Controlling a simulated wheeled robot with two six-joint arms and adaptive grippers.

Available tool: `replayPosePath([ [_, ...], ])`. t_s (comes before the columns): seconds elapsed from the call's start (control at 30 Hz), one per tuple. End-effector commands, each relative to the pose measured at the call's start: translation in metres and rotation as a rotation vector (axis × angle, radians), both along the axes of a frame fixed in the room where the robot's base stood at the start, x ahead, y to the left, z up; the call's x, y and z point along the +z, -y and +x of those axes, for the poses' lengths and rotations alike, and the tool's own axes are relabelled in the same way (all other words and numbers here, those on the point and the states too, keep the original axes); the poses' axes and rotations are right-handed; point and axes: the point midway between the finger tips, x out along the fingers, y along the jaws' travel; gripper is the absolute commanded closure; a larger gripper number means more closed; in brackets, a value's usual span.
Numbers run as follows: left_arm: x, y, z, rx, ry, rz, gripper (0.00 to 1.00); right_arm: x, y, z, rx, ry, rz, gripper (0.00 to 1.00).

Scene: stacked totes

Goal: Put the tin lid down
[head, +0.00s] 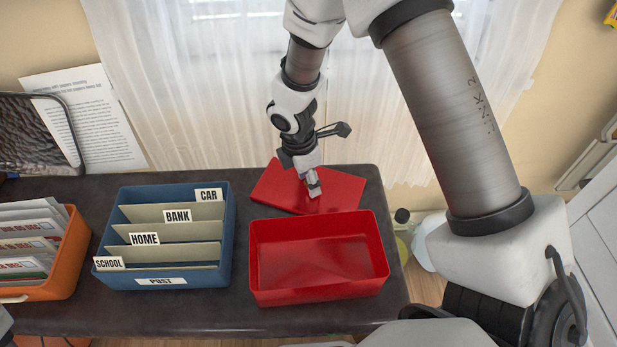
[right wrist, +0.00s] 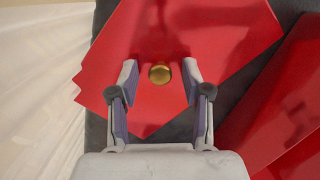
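The red tin lid (head: 278,190) lies behind the open red tin (head: 320,291), turned at an angle to it, and looks flat on the dark table. It also shows in the right wrist view (right wrist: 225,30), with a round gold knob (right wrist: 160,74) on top. My right gripper (head: 314,188) is over the lid, pointing down. In the right wrist view its fingers (right wrist: 159,80) are parted on either side of the knob, with a gap on both sides. The red tin is empty; its edge shows at the right of the wrist view.
A blue post box (head: 163,281) with labelled dividers stands left of the red tin. An orange box (head: 66,265) of envelopes is further left, near a dark mesh tray (head: 38,135). Bottles (head: 420,240) stand beyond the table's right edge. A curtain hangs behind the table.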

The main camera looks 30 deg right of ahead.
Motion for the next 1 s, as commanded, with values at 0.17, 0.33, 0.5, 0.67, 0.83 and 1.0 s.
replayPosePath([
  [0.17,0.006,0.0,0.0,0.0,-0.001,0.0,0.6,0.011,-0.001,0.0,0.001,0.001,0.0,0.52],
  [0.33,0.033,0.0,0.0,0.0,0.0,0.0,0.6,0.051,-0.006,0.002,0.0,0.003,-0.001,0.52],
  [0.5,0.057,0.0,0.0,0.0,0.0,0.0,0.6,0.094,-0.012,0.003,-0.001,0.003,-0.001,0.52],
  [0.67,0.067,0.0,0.0,0.0,0.0,0.0,0.6,0.118,-0.017,0.003,0.0,0.002,-0.001,0.52],
  [0.83,0.067,0.0,0.0,0.0,0.0,0.0,0.6,0.122,-0.018,0.003,0.0,0.0,-0.001,0.52],
  [1.0,0.066,0.0,0.0,0.0,0.0,0.0,0.6,0.121,-0.018,0.003,0.0,0.0,-0.001,0.52],
])
